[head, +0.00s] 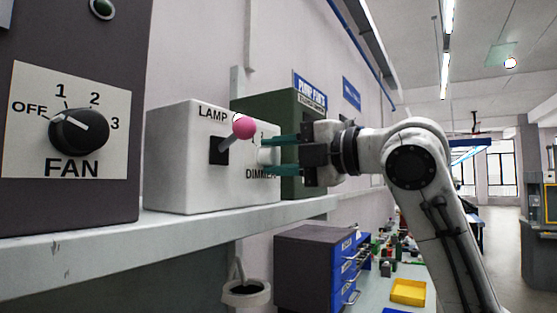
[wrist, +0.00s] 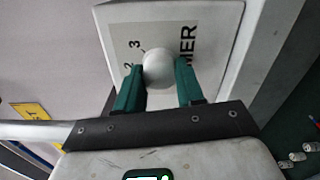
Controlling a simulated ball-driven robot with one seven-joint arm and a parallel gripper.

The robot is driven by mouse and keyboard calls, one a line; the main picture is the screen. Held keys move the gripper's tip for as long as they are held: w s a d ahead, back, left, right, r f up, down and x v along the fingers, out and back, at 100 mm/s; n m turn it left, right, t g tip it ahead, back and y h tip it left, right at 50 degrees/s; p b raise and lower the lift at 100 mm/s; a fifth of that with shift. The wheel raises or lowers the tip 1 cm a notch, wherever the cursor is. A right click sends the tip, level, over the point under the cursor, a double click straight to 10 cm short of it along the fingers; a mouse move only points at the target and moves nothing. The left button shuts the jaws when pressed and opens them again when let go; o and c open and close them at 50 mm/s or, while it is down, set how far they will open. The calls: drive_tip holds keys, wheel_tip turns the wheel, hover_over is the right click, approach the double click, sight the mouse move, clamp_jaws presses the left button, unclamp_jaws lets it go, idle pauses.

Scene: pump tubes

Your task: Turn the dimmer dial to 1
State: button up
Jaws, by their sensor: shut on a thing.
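The dimmer dial (wrist: 158,70) is a round white knob on a label plate, with the numbers 2 and 3 and part of the word DIMMER showing around it in the wrist view. In the head view the dial (head: 265,156) is on the right part of the white LAMP box (head: 180,180), partly covered by my fingers. My gripper (head: 272,155) has teal fingers, one above and one below the dial, shut on it. The gripper also shows in the wrist view (wrist: 160,85). I cannot read the dial's setting, as its pointer mark is not visible.
A lever with a pink ball (head: 244,127) sticks out of the box just left of my gripper. A grey FAN panel with a black knob (head: 79,131) stands further left. A green box (head: 285,105) is behind. The shelf (head: 120,250) runs below.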

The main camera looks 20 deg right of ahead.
drive_tip(key=shift+a+f+n, duration=0.1)
drive_tip(key=shift+f+n, duration=0.1)
drive_tip(key=shift+n, duration=0.1)
idle(0.4)
drive_tip(key=o, duration=1)
drive_tip(key=shift+r, duration=0.1)
drive_tip(key=shift+o, duration=0.2)
drive_tip(key=b+v, duration=0.2)
drive_tip(key=v, duration=0.9)
